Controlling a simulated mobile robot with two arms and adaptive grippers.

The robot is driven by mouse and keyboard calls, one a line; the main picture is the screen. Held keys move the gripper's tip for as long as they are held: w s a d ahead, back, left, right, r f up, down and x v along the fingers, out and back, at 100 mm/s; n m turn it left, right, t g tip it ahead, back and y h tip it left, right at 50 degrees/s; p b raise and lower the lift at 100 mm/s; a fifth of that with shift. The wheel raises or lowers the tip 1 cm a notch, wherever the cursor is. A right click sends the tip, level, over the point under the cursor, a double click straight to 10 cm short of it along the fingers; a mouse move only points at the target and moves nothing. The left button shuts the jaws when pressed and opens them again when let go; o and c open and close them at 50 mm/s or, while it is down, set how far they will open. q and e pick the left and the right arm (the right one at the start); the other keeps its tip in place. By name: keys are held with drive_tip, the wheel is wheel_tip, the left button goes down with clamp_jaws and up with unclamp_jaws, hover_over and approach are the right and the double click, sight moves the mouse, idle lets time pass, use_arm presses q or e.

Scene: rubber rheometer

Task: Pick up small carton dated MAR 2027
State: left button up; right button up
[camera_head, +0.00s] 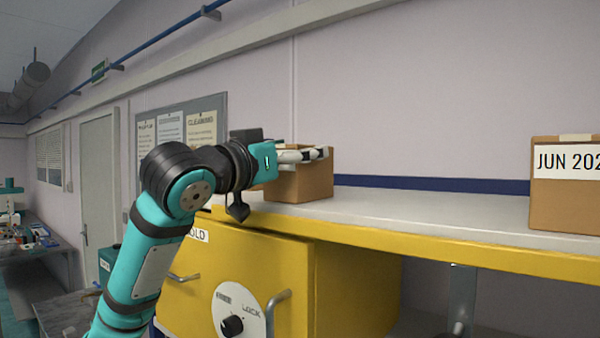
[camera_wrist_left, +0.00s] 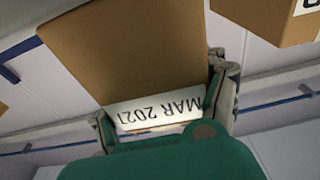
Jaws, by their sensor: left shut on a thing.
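The small brown carton (camera_head: 305,185) is at the left end of the shelf top in the head view. In the left wrist view the carton (camera_wrist_left: 130,50) fills the upper middle, and its white label, seen upside down, reads MAR 2027. My left gripper (camera_head: 318,154) reaches over the carton's top from the left. In the wrist view the left gripper (camera_wrist_left: 163,108) has a finger on each side of the labelled end and is shut on the carton. I cannot tell whether the carton's underside touches the shelf. My right gripper is not in view.
Another brown carton (camera_head: 565,205), labelled JUN 202 with the last digit cut off, stands at the right. The white shelf top (camera_head: 430,208) between the cartons is clear. Below its yellow edge is a yellow cabinet (camera_head: 350,285) with a round lock dial. A wall stands behind.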

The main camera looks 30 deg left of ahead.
use_arm(q)
drive_tip(key=c, duration=0.6)
drive_tip(key=shift+r, duration=0.1)
drive_tip(key=shift+c, duration=0.3)
